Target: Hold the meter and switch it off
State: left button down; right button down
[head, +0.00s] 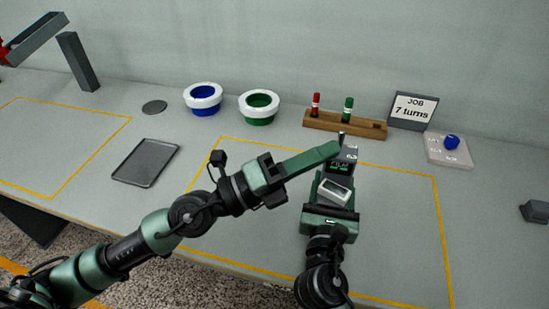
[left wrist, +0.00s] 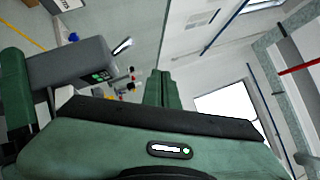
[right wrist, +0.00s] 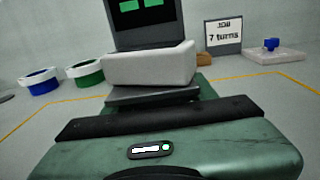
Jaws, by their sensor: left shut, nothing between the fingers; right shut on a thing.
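The meter is a dark grey box (head: 346,161) with a lit green display and a pale block on its near side. My right gripper (head: 331,192) is shut on it and holds it up over the table's right half. The right wrist view shows the meter (right wrist: 150,65) close, its top cut off. In the left wrist view the meter (left wrist: 72,62) has a metal toggle lever (left wrist: 122,47) sticking out of its end. My left gripper (head: 334,149) is shut and empty, its tips beside the lever in the head view. Whether they touch it I cannot tell.
A wooden rack (head: 345,124) with red and green spindles stands behind the meter. A "JOB 7 turns" sign (head: 413,109) and a pale pad with a blue knob (head: 447,150) are right of it. Blue (head: 203,98) and green (head: 259,106) bowls and a grey tray (head: 146,162) lie left.

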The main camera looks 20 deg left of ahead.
pick_arm(q)
jog(key=s+a+r, duration=0.1)
jog(key=s+a, duration=0.5)
jog(key=a, duration=0.2)
jog(key=shift+r, duration=0.3)
pick_arm(e)
jog(key=shift+f, duration=0.25)
pick_arm(q)
jog(key=shift+d, duration=0.1)
pick_arm(e)
jog(key=shift+c, duration=2.1)
grip_release()
pick_arm(q)
jog(key=shift+w, duration=0.1)
pick_arm(e)
jog(key=shift+r, duration=0.1)
